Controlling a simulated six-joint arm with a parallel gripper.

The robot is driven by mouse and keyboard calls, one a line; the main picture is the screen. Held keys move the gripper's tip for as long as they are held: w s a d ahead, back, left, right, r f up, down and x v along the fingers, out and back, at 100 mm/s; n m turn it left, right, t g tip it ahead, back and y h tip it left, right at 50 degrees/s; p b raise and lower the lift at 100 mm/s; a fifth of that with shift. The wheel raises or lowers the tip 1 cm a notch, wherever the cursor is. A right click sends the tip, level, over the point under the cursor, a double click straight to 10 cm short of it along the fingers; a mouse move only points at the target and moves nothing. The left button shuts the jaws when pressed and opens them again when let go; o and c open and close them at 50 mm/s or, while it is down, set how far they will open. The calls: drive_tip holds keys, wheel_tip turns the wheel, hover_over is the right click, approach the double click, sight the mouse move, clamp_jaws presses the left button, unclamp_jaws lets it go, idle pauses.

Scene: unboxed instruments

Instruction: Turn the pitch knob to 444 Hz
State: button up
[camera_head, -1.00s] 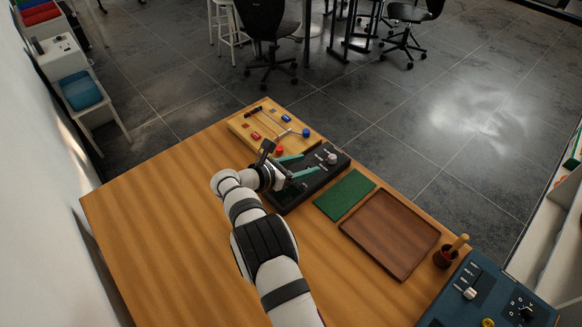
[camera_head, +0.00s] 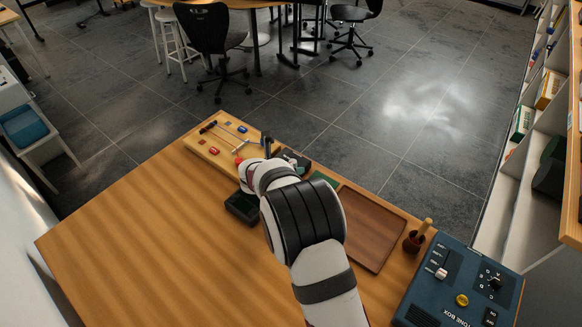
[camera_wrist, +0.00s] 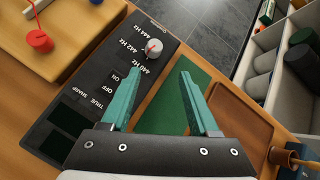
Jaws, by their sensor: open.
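The black tuner box (camera_wrist: 93,85) lies across the left of the wrist view, with "TRUE SHARP", ON and OFF labels. Its pitch knob (camera_wrist: 154,46), white with a red mark, stands near the far end beside the 440, 442 and 444 Hz labels. The red mark is on the knob's left side, but I cannot tell its exact setting. My gripper (camera_wrist: 160,72) is open and empty, its teal fingers apart, with the knob just beyond the fingertips. In the head view the arm hides most of the box (camera_head: 243,208), and the knob is not clear.
A green mat (camera_wrist: 182,100) and a brown tray (camera_wrist: 238,120) lie to the right of the box. A wooden board (camera_head: 205,150) with coloured parts lies left. A cup (camera_head: 413,242) and a blue tone box (camera_head: 430,290) stand at right. The table's left part is clear.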

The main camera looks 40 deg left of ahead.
drive_tip(key=d+n+g+y, duration=0.1)
drive_tip(key=w+d+f+n+g+y, duration=0.1)
drive_tip(key=d, duration=0.1)
drive_tip(key=w+d+n+g+y, duration=0.1)
drive_tip(key=d, duration=0.1)
drive_tip(key=shift+w+f, duration=0.15)
drive_tip(key=shift+f, duration=0.1)
drive_tip(key=d+r+n+y, duration=0.1)
drive_tip(key=d+r+n+g+y, duration=0.1)
drive_tip(key=d, duration=0.1)
drive_tip(key=shift+w+g+y, duration=0.1)
drive_tip(key=shift+g+y, duration=0.2)
drive_tip(key=shift+y, duration=0.1)
drive_tip(key=d+r+n+y, duration=0.3)
drive_tip(key=d+r+y, duration=0.1)
drive_tip(key=d+r, duration=0.15)
drive_tip(key=y, duration=0.1)
approach(298, 166)
drive_tip(key=shift+g, duration=0.3)
drive_tip(key=a, duration=0.5)
drive_tip(key=w+a+f, duration=0.1)
drive_tip(key=a, duration=0.1)
drive_tip(key=shift+a+f, duration=0.1)
drive_tip(key=shift+a, duration=0.15)
clamp_jaws()
